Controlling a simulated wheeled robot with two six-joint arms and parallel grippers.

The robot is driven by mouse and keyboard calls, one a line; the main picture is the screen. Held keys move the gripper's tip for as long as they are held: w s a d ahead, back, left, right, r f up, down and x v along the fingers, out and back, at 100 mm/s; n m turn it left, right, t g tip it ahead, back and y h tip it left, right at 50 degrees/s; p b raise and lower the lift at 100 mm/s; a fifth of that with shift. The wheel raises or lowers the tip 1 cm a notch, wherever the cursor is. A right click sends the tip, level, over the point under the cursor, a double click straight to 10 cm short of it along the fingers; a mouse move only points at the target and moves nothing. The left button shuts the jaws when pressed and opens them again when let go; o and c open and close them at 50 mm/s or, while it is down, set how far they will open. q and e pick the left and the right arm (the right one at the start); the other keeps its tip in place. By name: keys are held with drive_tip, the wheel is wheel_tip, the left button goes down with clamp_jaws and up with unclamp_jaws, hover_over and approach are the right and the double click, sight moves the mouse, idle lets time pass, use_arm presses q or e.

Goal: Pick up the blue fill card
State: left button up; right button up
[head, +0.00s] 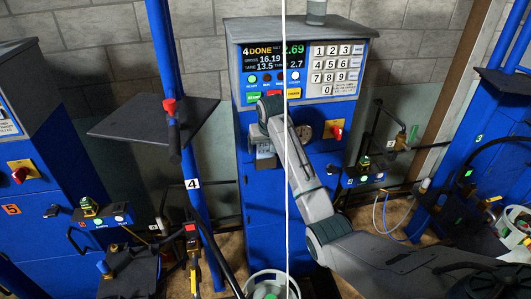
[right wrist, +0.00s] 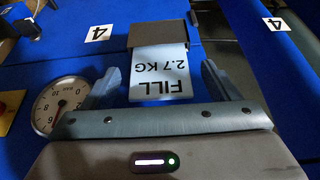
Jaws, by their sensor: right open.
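The pale blue fill card (right wrist: 158,78), printed "FILL 2.7 KG" and upside down in the right wrist view, sticks out of a dark holder on the blue scale cabinet. My right gripper (right wrist: 161,70) is open, with one finger on each side of the card and a visible gap to both. The holder hides the card's far end. In the head view my right gripper (head: 264,150) is at the front of the scale 4 cabinet, below its display. I cannot clearly make out the card there. My left gripper is not in view.
A round gauge (right wrist: 59,105) is left of the card. The scale display (head: 273,68) reads "DONE" above the gripper, beside a number keypad (head: 330,70). A red knob (head: 337,131) is to the right. A blue post (head: 188,150) with a dark shelf (head: 120,122) stands left.

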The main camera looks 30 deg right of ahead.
drive_tip(key=c, duration=1.1)
drive_tip(key=shift+o, duration=0.2)
